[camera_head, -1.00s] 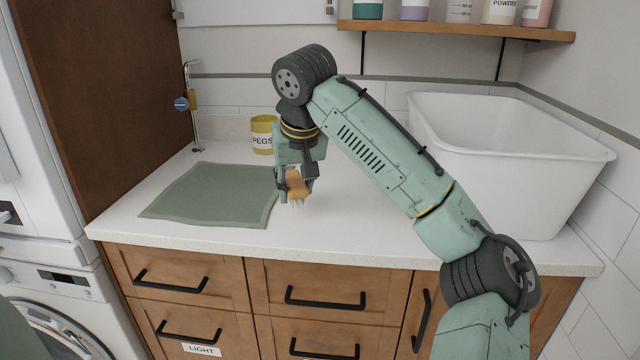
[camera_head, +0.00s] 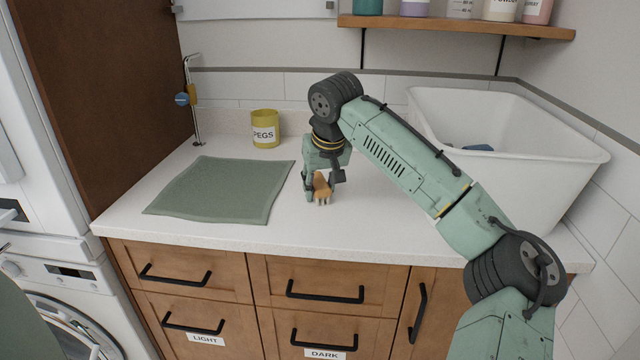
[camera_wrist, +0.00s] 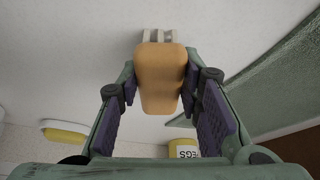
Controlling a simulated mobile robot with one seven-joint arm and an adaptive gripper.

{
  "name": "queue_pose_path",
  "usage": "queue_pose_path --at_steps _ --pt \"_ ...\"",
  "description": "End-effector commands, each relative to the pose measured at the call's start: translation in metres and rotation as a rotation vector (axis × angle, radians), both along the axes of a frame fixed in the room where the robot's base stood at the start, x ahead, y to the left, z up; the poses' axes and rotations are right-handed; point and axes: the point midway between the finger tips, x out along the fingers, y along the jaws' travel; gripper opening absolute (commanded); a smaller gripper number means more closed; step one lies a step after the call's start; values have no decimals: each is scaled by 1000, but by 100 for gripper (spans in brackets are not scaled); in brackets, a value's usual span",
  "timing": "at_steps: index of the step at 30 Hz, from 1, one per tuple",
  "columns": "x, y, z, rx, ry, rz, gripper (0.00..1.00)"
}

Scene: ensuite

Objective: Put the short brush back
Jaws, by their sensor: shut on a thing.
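The short brush (camera_head: 321,187) has a tan wooden body and pale bristles pointing down. My gripper (camera_head: 319,190) is shut on its body and holds it low over the counter, right of the green mat. I cannot tell whether the bristles touch the counter. In the wrist view the brush (camera_wrist: 162,78) sits between the two dark finger pads, with its pale bristles partly hidden behind the body.
A green mat (camera_head: 222,190) lies on the white counter (camera_head: 385,235). A yellow PEGS tin (camera_head: 265,128) stands behind it. A metal post (camera_head: 197,125) with blue and yellow items is at back left. A white tub (camera_head: 520,185) with something blue inside fills the right.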

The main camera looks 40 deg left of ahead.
Motion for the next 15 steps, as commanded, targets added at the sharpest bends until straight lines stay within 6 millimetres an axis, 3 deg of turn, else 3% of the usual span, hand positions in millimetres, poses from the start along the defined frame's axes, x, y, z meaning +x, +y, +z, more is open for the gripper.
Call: queue_pose_path --at_steps 3,4,12,15 --pt "0 0 -3 1 1 0 6" --pt "0 0 -2 1 1 0 34" --pt "0 0 -2 0 0 0 52" --pt "0 0 -2 0 0 0 52"
